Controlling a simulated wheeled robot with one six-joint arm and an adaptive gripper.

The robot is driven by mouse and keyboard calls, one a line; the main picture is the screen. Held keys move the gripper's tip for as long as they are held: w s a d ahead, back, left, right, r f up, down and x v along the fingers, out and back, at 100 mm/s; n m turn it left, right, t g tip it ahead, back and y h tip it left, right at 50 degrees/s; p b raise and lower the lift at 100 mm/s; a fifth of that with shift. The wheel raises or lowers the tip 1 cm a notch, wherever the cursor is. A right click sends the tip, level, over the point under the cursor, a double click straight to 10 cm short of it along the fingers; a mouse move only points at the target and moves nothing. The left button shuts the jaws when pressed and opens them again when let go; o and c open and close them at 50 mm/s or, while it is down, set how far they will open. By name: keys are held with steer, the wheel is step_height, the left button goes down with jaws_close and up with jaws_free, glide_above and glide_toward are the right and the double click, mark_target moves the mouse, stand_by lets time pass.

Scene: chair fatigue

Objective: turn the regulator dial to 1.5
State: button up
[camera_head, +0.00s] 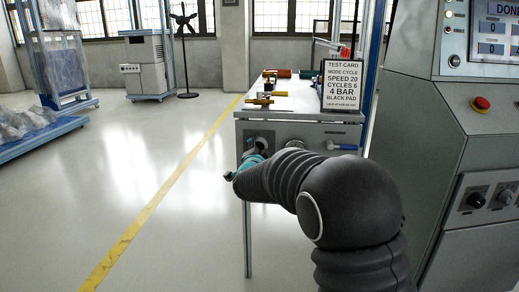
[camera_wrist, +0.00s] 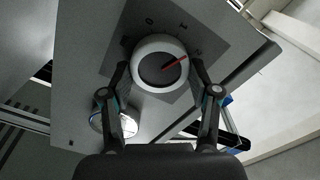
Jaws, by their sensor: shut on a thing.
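The regulator dial (camera_wrist: 148,46) is a round knob with a white rim, a dark face and a red pointer. It sits on a dark square plate (camera_wrist: 205,32) with printed marks, among them a 0 and a 1. The pointer slants to the upper right in the wrist view, towards a faint mark at the plate's right side. My gripper (camera_wrist: 161,70) has one finger on each side of the dial, shut on its rim. In the head view my gripper (camera_head: 246,166) is at the bench front, and it and the arm largely hide the dial.
A test card (camera_head: 342,86) stands on the bench (camera_head: 300,117) beside several coloured parts. A round gauge-like thing (camera_head: 296,144) and a blue-handled lever (camera_head: 341,146) are on the bench front. A grey machine (camera_head: 430,110) with a red button (camera_head: 480,103) stands right.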

steer(key=o, duration=1.2)
steer(key=shift+c, duration=0.2)
steer(key=s, duration=1.2)
steer(key=shift+a, duration=0.2)
